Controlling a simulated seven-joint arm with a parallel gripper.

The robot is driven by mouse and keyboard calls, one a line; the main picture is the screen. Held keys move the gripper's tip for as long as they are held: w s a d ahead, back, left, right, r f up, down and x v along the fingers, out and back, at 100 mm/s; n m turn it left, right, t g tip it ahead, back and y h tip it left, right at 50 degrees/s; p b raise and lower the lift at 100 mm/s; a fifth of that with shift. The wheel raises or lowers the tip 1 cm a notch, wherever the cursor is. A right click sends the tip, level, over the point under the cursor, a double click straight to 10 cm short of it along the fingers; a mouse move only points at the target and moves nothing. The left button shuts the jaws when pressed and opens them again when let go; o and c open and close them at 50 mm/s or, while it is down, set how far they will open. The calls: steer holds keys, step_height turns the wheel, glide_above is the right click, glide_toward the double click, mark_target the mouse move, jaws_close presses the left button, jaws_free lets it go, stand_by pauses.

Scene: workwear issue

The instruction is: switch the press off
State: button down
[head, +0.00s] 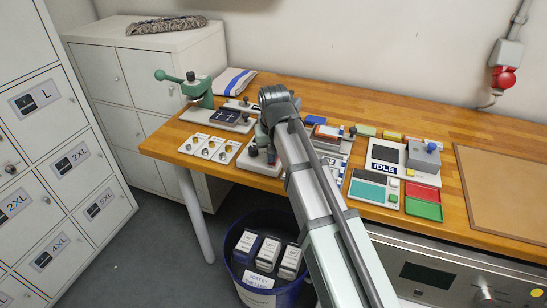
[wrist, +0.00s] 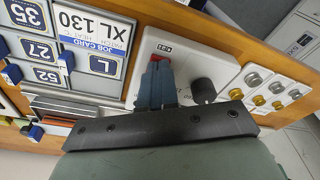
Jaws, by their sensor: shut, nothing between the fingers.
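A pale control box (wrist: 215,66) with a red switch (wrist: 160,57) and a black knob (wrist: 203,91) shows in the wrist view. In the head view the box (head: 262,170) is at the table's front edge, partly behind my arm. My gripper (wrist: 157,65) is shut and empty, its fingertips right at the red switch. The fingers cover part of the switch, so I cannot tell whether they touch it or which way it is set. A green lever press (head: 198,88) stands on a base at the table's left end. A panel (head: 386,168) to the right reads IDLE.
A job card (wrist: 92,38) and number tiles (wrist: 37,48) lie left of the box in the wrist view. A card of snaps (wrist: 268,90) is right of it. Red and green trays (head: 423,201) and a brown board (head: 505,195) lie to the right. A blue bin (head: 232,262) stands below.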

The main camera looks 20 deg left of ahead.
steer(key=shift+r, duration=0.1)
step_height(320, 180, up, 7)
stand_by(0.9)
stand_by(0.3)
